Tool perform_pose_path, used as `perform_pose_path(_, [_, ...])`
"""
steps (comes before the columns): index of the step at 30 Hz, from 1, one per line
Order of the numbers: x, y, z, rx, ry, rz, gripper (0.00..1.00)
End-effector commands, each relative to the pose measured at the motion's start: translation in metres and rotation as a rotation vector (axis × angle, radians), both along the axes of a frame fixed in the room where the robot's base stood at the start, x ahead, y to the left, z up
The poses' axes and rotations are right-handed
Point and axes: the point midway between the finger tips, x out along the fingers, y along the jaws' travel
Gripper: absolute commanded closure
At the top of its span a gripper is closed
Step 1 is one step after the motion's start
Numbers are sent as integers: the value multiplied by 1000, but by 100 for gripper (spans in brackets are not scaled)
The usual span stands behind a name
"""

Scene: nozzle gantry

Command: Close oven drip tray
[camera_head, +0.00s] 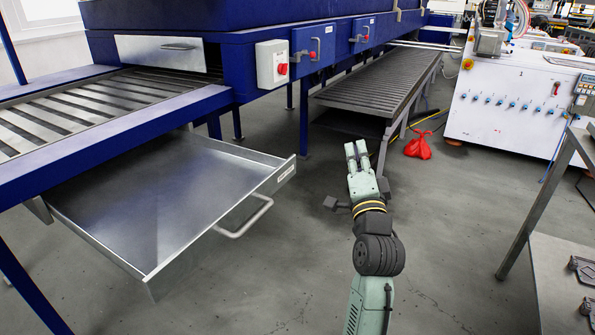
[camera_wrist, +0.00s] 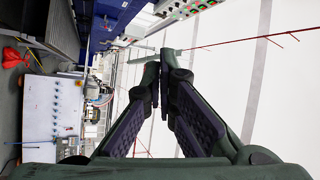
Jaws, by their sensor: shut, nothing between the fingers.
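The oven drip tray (camera_head: 155,200) is a wide, shallow metal tray on the left in the head view. It is pulled out from under the blue conveyor frame. Its front panel (camera_head: 272,182) faces right and carries a bar handle (camera_head: 245,217). The blue oven (camera_head: 235,50) stands above and behind it. My gripper (camera_head: 356,148) is to the right of the tray, apart from the handle, with its fingers pointing away from my body. In the wrist view my gripper (camera_wrist: 158,105) is shut and empty. The tray is not visible in the wrist view.
A slatted metal rack (camera_head: 375,85) on legs stands beyond my gripper. A red bag (camera_head: 418,145) lies on the floor near it. A white machine (camera_head: 510,100) stands at the back right, and a metal bench (camera_head: 545,275) at the right edge. Grey floor between tray and bench is clear.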

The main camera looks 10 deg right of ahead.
Motion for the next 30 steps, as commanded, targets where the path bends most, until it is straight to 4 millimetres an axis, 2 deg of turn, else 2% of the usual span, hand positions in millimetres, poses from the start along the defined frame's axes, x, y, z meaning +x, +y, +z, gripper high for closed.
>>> perform_pose_path(1, [4,16,-40,99,87,79,100])
perform_pose_path(3, [5,36,-81,209,184,168,100])
perform_pose_path(6, [1,58,-118,308,278,249,100])
perform_pose_path(8, [-1,65,-129,341,310,277,100])
perform_pose_path(11, [2,70,-136,361,330,294,100])
perform_pose_path(14, [12,71,-135,361,332,295,100])
perform_pose_path(27, [102,80,-134,357,331,291,100])
perform_pose_path(30, [110,95,-134,356,332,293,100])
